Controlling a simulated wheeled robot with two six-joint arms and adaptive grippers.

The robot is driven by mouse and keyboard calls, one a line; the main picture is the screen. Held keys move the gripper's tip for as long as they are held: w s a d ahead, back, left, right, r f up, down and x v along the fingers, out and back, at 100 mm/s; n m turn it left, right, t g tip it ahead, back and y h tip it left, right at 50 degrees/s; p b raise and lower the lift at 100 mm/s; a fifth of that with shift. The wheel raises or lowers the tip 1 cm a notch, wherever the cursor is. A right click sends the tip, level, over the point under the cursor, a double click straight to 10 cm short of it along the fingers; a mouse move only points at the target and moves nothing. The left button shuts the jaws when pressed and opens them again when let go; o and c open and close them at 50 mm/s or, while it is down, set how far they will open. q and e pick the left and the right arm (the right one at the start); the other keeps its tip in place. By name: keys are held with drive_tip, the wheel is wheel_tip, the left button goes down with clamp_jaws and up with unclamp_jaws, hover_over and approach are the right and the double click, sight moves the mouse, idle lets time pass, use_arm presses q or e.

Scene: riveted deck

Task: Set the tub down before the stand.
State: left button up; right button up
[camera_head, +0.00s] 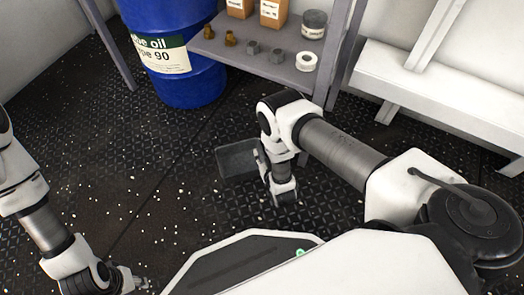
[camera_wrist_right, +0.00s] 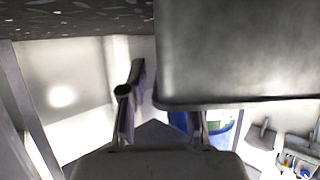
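The dark grey tub (camera_head: 236,160) is at the middle of the head view, against the left side of my right gripper (camera_head: 262,168). In the right wrist view the tub (camera_wrist_right: 240,50) fills the upper right, with one finger beside its wall and the other partly hidden behind it. My right gripper appears shut on the tub's wall. The tub's height above the floor is hard to judge. A grey metal stand (camera_head: 262,66) with a shelf is behind the tub. My left gripper (camera_head: 128,280) is low at the left, cut by the frame edge, its fingers unclear.
A blue oil drum (camera_head: 190,82) stands left of the shelf. Boxes (camera_head: 272,12), a grey tin (camera_head: 314,24), a white roll (camera_head: 306,61) and small fittings (camera_head: 253,47) sit on the shelf. A white bench (camera_head: 430,85) is at right. The dark speckled floor (camera_head: 150,190) at left is clear.

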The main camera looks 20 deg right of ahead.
drive_tip(key=p+v, duration=0.4)
drive_tip(key=v, duration=0.7)
drive_tip(key=shift+p, duration=0.35)
drive_tip(key=s+d+r+g, duration=0.1)
drive_tip(key=s+r+g, duration=0.5)
drive_tip(key=s, duration=0.3)
drive_tip(key=s+d+r+n+g+y, duration=0.1)
drive_tip(key=s+d+r+g, duration=0.1)
drive_tip(key=s+r+g, duration=0.5)
drive_tip(key=shift+s+d, duration=0.25)
drive_tip(key=shift+s, duration=0.6)
